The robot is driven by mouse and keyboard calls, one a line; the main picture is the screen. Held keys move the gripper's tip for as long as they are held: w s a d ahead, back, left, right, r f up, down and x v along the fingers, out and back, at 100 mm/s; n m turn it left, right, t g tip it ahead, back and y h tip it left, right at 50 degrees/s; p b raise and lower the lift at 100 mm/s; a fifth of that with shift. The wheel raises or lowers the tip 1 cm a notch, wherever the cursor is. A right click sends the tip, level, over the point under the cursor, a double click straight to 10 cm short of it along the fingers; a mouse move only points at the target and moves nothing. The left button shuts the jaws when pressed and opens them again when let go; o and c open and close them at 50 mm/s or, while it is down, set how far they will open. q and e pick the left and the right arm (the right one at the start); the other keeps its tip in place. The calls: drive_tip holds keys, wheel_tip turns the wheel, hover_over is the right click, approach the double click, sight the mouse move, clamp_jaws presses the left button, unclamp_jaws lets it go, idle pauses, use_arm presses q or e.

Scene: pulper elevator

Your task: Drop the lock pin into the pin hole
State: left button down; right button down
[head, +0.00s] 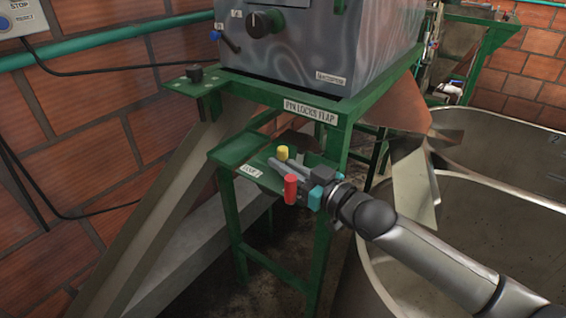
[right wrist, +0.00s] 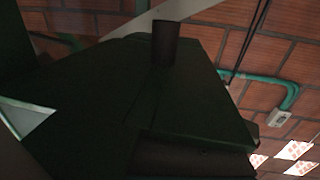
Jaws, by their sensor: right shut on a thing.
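My right gripper (head: 289,182) is above the small green shelf under the machine, its arm coming in from the right. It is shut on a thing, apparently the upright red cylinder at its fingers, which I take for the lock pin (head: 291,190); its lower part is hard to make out. A yellow knob (head: 283,153) shows just behind the fingers. The green frame carries a "PIN LOCKS FLAP" label (head: 312,110). A green bracket (head: 178,86) with a black knob (head: 195,74) juts left above the chute. I cannot make out the pin hole. My left gripper is not in view.
The grey machine housing (head: 320,45) stands above the shelf (head: 233,149). A sloping chute (head: 150,215) runs down at left. Large metal tanks (head: 470,190) stand at right. The right wrist view shows a dark green plate (right wrist: 110,85) with a dark cylinder (right wrist: 165,42).

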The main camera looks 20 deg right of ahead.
drive_tip(key=shift+f, duration=0.2)
drive_tip(key=c, duration=0.9)
unclamp_jaws()
drive_tip(key=shift+f, duration=0.1)
drive_tip(key=shift+s+f, duration=0.1)
drive_tip(key=shift+f, duration=0.05)
drive_tip(key=shift+s, duration=0.1)
drive_tip(key=p+v, duration=0.1)
drive_tip(key=v, duration=0.4)
drive_tip(key=p+v, duration=0.1)
drive_tip(key=v, duration=0.4)
drive_tip(key=r+p+v, duration=0.1)
drive_tip(key=v, duration=0.4)
drive_tip(key=shift+d, duration=0.1)
